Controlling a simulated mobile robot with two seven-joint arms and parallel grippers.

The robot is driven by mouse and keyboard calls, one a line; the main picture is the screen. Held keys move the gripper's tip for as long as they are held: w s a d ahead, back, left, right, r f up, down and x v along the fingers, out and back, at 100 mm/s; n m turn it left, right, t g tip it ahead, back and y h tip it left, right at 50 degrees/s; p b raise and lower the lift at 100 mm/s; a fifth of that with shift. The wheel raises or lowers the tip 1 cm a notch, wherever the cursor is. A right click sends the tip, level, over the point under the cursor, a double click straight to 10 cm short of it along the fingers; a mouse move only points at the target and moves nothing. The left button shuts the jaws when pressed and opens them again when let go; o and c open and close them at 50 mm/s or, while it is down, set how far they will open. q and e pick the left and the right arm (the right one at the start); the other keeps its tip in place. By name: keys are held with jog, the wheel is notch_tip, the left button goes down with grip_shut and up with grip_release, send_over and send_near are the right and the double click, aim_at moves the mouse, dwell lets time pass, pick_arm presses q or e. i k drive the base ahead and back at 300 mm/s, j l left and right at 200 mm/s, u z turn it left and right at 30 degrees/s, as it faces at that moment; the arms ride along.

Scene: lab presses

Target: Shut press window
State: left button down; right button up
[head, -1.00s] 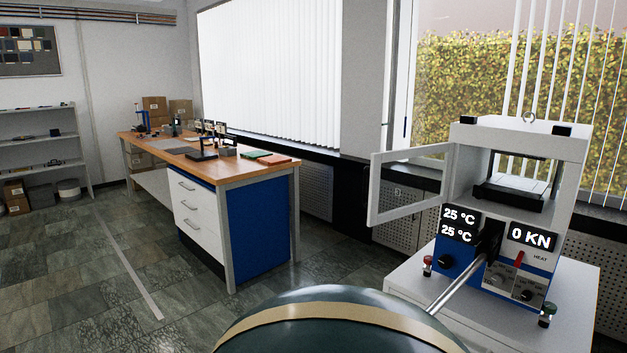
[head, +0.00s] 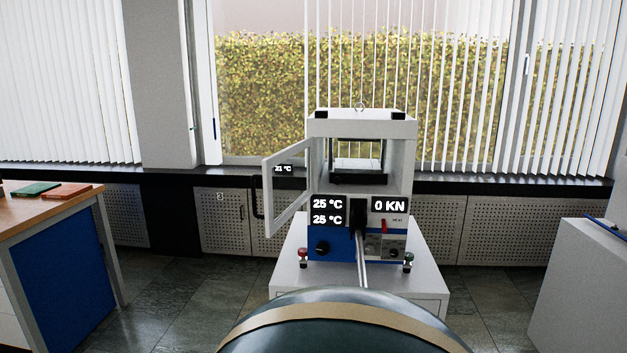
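The press (head: 362,125) stands straight ahead on a white cabinet, with displays reading 25 °C twice and 0 KN. Its framed window (head: 284,214) is hinged at the left of the press chamber and stands open, swung out toward me and to the left. A dark handle (head: 257,197) shows at the window's free edge. The chamber behind it is open to view, with a dark plate (head: 358,174) inside. A metal lever points toward me from the press front. Neither of my grippers is in view.
The white cabinet (head: 287,279) under the press has free floor around it. A wooden-topped workbench (head: 60,205) with a blue side is at the left. A grey-white unit (head: 585,285) stands at the right. Perforated panels and a dark sill run along the window wall.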

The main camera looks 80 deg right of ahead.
aim_at(272, 225)
jog(key=i+l+z, duration=0.1)
jog(key=i+z, duration=0.2)
jog(key=z, duration=0.2)
jog(key=i+z, duration=0.3)
jog(key=z, duration=0.15)
jog(key=i+z, duration=0.3)
jog(key=z, duration=0.2)
jog(key=i+l+z, duration=0.15)
jog(key=i+z, duration=1.15)
jog(key=z, duration=0.7)
jog(key=i+j+z, duration=0.1)
jog(key=z, duration=0.3)
